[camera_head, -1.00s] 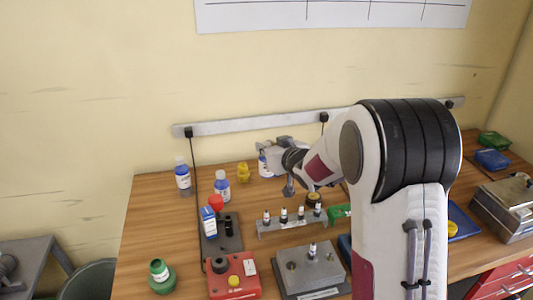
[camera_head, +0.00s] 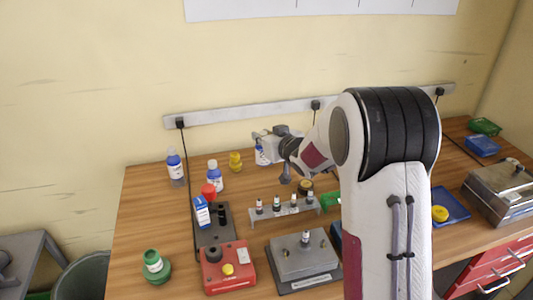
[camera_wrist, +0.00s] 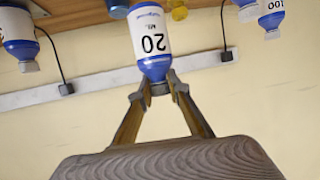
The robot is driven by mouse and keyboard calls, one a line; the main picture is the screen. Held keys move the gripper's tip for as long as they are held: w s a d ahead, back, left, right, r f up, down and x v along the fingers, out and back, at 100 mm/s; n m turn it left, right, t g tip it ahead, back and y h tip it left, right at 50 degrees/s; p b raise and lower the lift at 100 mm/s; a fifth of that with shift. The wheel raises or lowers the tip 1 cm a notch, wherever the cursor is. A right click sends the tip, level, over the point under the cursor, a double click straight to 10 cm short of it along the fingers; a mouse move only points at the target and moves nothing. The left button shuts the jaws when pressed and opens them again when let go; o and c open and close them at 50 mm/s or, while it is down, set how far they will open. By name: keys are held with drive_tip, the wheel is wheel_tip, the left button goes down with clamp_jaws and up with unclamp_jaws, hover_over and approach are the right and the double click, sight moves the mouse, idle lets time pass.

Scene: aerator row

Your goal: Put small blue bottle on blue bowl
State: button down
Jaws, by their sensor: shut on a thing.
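A small bottle (camera_wrist: 150,40) with a white label reading 20 ML and a blue shoulder is between my gripper's fingertips (camera_wrist: 160,88). My gripper is shut on its neck end. The bottle (camera_head: 262,153) shows in the head view beside my gripper (camera_head: 264,139), near the back of the table. I cannot tell whether its base touches the table. I cannot make out the blue bowl for certain. A rounded blue thing (camera_wrist: 118,8) is cut off at the top of the wrist view, and my arm hides part of the table in the head view.
In front are a rack of small vials (camera_head: 285,208), a red box (camera_head: 228,268) and a grey block (camera_head: 303,258). A blue tray (camera_head: 450,205) lies right.

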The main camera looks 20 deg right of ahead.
drive_tip(key=w+d+r, duration=0.4)
drive_tip(key=w+r, duration=0.1)
drive_tip(key=w, duration=0.5)
drive_tip(key=shift+w+n+y, duration=0.3)
drive_tip(key=shift+y, duration=0.1)
drive_tip(key=shift+d, duration=0.15)
wheel_tip(320, 180, down, 6)
drive_tip(key=shift+f, duration=0.15)
idle(0.6)
drive_tip(key=shift+f, duration=1.85)
drive_tip(key=shift+f, duration=0.15)
